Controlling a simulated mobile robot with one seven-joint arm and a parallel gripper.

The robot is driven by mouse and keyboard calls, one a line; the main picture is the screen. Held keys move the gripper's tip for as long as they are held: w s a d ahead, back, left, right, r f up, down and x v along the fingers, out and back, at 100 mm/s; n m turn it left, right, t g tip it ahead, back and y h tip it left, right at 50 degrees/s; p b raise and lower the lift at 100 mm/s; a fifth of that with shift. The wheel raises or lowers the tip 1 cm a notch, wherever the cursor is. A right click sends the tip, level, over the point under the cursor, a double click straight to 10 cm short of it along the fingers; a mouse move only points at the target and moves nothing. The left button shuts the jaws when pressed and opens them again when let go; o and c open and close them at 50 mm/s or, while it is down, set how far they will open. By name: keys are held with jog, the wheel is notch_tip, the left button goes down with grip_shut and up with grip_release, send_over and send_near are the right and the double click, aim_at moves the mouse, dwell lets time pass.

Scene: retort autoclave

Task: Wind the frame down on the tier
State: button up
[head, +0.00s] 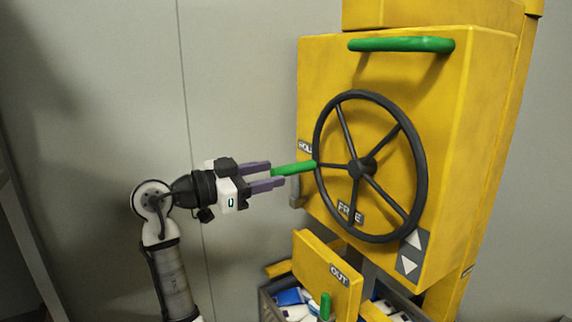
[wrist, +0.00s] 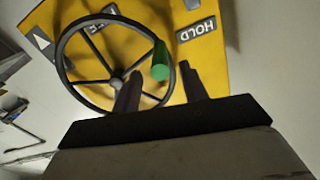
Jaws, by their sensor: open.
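A black handwheel (head: 421,150) with several spokes is on the front of a yellow housing (head: 470,110). A green crank handle (head: 296,168) sticks out from the wheel's left rim. My gripper (head: 277,174) is open at the handle's free end, to the left of the wheel. In the wrist view the handle (wrist: 160,62) appears between the two fingertips (wrist: 160,73), without visible contact. Below the wheel is a yellow block (head: 318,268) marked OUT with a small green knob (head: 325,305). Packets (head: 290,298) lie in a tier below, partly hidden.
Arrow signs (head: 410,253) sit at lower right. A green bar (head: 400,45) crosses the housing's top. Left of the machine is open space before a grey wall.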

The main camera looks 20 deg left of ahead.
aim_at(286, 170)
jog(key=p+x, duration=0.1)
jog(key=x, duration=0.4)
jog(key=shift+w, duration=0.1)
grip_shut()
